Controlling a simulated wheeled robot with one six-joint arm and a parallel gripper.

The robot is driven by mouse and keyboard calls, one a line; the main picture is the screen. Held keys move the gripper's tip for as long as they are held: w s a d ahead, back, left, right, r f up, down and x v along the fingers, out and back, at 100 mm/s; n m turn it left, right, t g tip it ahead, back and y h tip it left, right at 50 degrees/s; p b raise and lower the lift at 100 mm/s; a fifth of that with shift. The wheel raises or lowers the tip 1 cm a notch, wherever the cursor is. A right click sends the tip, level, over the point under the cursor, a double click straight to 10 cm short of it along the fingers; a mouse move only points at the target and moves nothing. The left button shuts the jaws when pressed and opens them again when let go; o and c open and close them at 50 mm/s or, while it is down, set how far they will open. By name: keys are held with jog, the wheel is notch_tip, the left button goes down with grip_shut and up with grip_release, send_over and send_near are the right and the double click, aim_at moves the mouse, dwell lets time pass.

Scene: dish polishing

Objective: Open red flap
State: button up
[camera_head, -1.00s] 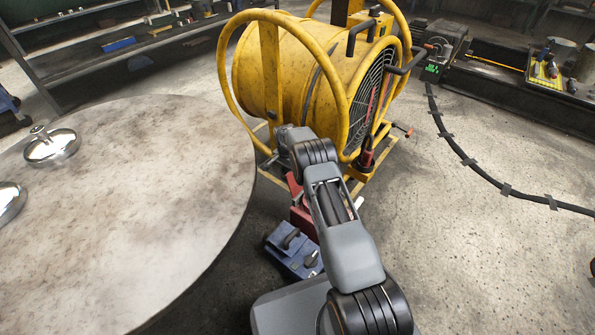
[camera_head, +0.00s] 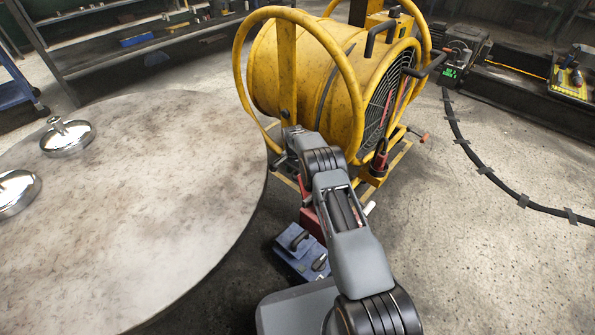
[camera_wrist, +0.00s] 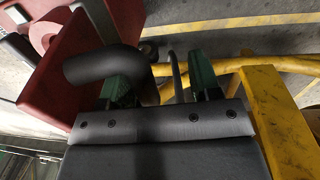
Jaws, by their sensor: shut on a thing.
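The red flap (camera_wrist: 78,62) shows as a tilted red panel in the upper left of the wrist view. A thick, bent black handle (camera_wrist: 98,66) crosses in front of it. My gripper (camera_wrist: 165,82) has green fingers that stand apart and are shut on the black handle; the exact contact is partly hidden. A thin dark bar (camera_wrist: 176,72) also shows between the fingers. In the head view my arm reaches down beside the yellow fan, and my fingertips are hidden there. A red part (camera_head: 313,222) shows beneath my arm, partly covered.
A large yellow drum fan (camera_head: 310,70) with a tubular frame stands beside my arm. Its yellow frame (camera_wrist: 275,110) is close on the right in the wrist view. A round table (camera_head: 150,210) with metal lids fills the left. A blue toolbox (camera_head: 298,250) sits below.

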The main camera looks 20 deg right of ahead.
jog(key=shift+w+a+r, duration=0.1)
jog(key=shift+r, duration=0.1)
notch_tip(320, 180, up, 8)
jog(key=p, duration=0.4)
jog(key=shift+w+f, duration=0.2)
jog(key=shift+a, duration=0.1)
